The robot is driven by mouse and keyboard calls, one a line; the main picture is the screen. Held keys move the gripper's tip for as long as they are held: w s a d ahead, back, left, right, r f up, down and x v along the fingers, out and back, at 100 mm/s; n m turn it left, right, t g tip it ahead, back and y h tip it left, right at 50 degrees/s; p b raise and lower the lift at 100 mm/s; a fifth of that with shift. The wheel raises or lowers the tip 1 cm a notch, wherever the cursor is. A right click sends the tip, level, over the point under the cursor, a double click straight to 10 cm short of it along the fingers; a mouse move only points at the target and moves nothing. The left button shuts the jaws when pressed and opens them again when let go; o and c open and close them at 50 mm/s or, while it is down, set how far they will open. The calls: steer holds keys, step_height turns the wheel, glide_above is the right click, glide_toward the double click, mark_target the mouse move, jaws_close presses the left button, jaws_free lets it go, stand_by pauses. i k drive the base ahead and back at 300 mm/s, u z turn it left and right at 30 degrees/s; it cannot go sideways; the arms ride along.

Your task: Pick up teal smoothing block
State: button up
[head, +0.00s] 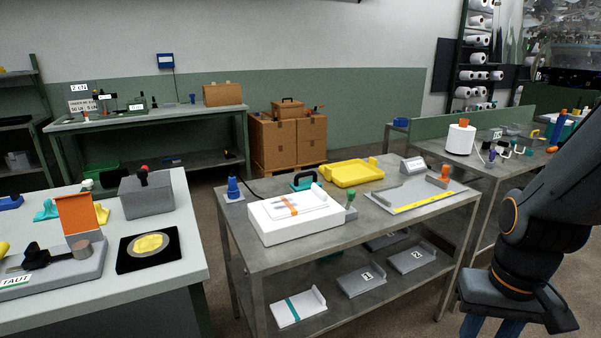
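A teal block with a dark arched handle (303,181), which looks like the smoothing block, stands on the middle metal table (330,255). It is behind the white box (297,217), which hides its lower part. My gripper (490,327) is at the bottom right, pointing down, well to the right of the block and apart from it. Its blue fingers are cut off by the picture's lower edge, so I cannot see whether they are open or what is between them.
A yellow tray (352,173) lies right of the block. A green-knobbed tool (350,200) and a grey board with a yellow strip (412,208) are nearer my arm. A blue cone-shaped item (233,188) stands at the table's left edge.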

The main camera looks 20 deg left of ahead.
mark_target(298, 186)
steer(key=u, duration=0.25)
steer(key=i, duration=2)
steer(key=u, duration=0.25)
